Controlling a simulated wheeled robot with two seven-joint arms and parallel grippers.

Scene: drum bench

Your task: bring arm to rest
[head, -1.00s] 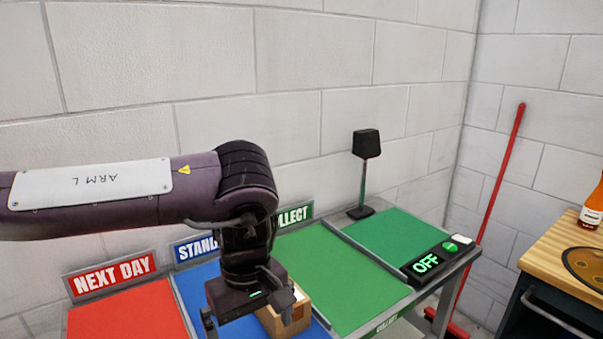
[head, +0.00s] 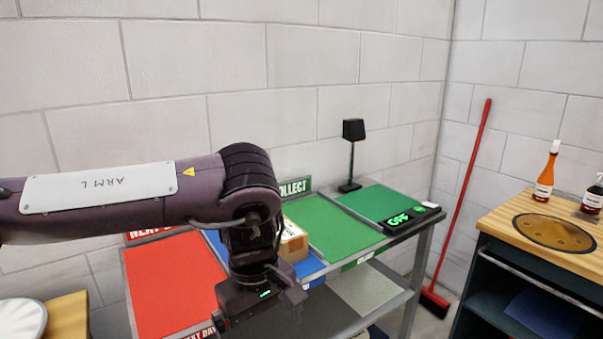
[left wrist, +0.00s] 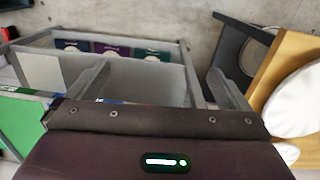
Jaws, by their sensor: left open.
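My left arm (head: 110,190), labelled ARM L, comes in from the left in the head view and bends down at its wrist. My left gripper (head: 262,318) hangs in front of the sorting bench, its fingertips hidden or cut off in the head view. In the left wrist view its two fingers (left wrist: 152,82) stand wide apart with nothing between them. A cardboard box (head: 293,240) sits on the blue zone, just behind my wrist and partly hidden by it. My right gripper is not in view.
A wooden-topped cart (head: 500,222) with bottles stands right. A red broom (head: 465,190) leans in the corner. A white plate (head: 20,320) is lower left.

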